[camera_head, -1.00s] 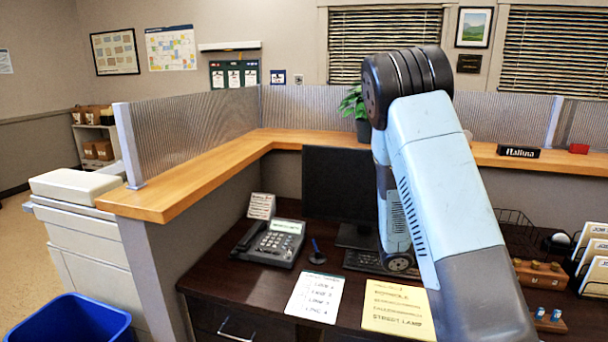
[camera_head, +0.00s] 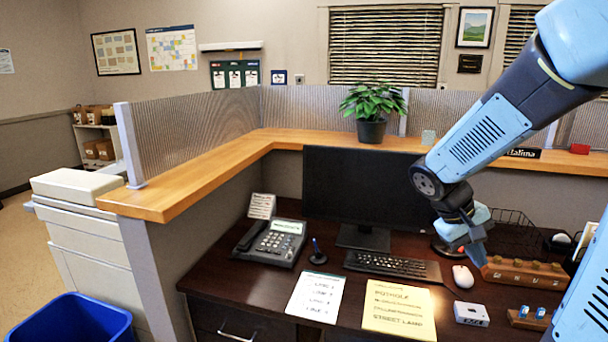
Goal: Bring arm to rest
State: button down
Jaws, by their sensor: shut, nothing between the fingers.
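My blue arm reaches in from the right side of the picture, bent high and then down toward the desk. My gripper (camera_head: 479,257) points downward over the right part of the desk, between the monitor and the wooden block. It is shut and small in this view, with nothing visible in it. It appears above the desk near the wooden block (camera_head: 525,272); I cannot tell whether it touches anything.
The desk holds a monitor (camera_head: 355,189), keyboard (camera_head: 393,266), phone (camera_head: 272,242), white mouse (camera_head: 463,276), small white box (camera_head: 471,314) and paper sheets (camera_head: 398,308). A potted plant (camera_head: 371,112) stands on the wooden counter (camera_head: 176,192). A blue bin (camera_head: 70,320) is at lower left.

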jog(key=s+a+r+m+t+y, duration=0.1)
jog(key=s+a+r+t+y, duration=0.5)
jog(key=s+a+r, duration=0.3)
jog(key=a+r, duration=0.2)
jog(key=a, duration=0.1)
jog(key=shift+s+t, duration=0.2)
jog(key=shift+t, duration=0.1)
jog(key=shift+d, duration=0.1)
dwell(2.8)
